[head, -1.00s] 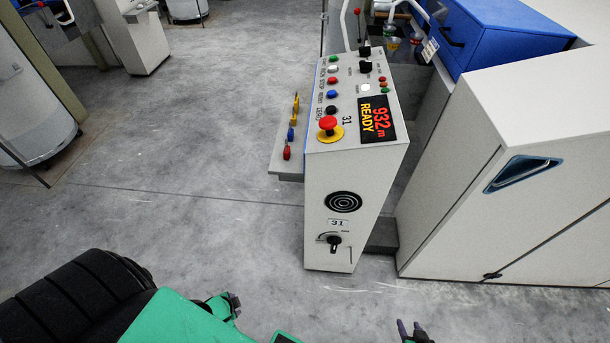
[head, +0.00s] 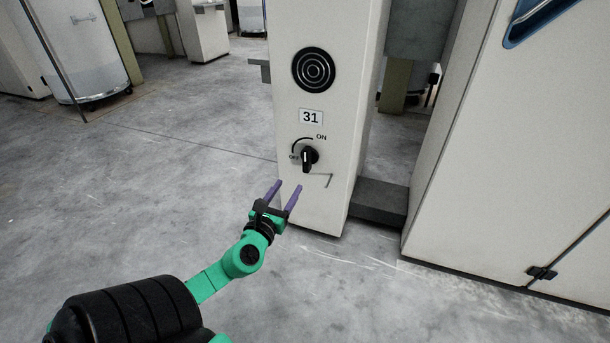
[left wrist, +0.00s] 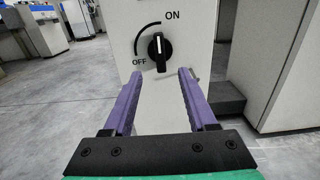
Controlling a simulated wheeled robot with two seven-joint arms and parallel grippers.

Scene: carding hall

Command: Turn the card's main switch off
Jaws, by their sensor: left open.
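The main switch (head: 309,157) is a black rotary knob low on the front of the pale control post (head: 330,208), under a "31" label. It also shows in the left wrist view (left wrist: 159,50), where its white mark stands nearly upright, with OFF to the lower left and ON to the upper right. My left gripper (head: 286,186) is open and empty, its two purple fingers pointing at the post a little below and in front of the knob. In the left wrist view the knob appears between and beyond the fingertips (left wrist: 160,75), apart from them. My right gripper is not in view.
A round black grille (head: 314,70) is above the label on the post. A large pale cabinet (head: 500,170) stands to the right, with a dark low block (head: 380,200) between it and the post. The grey floor (head: 150,190) to the left is clear.

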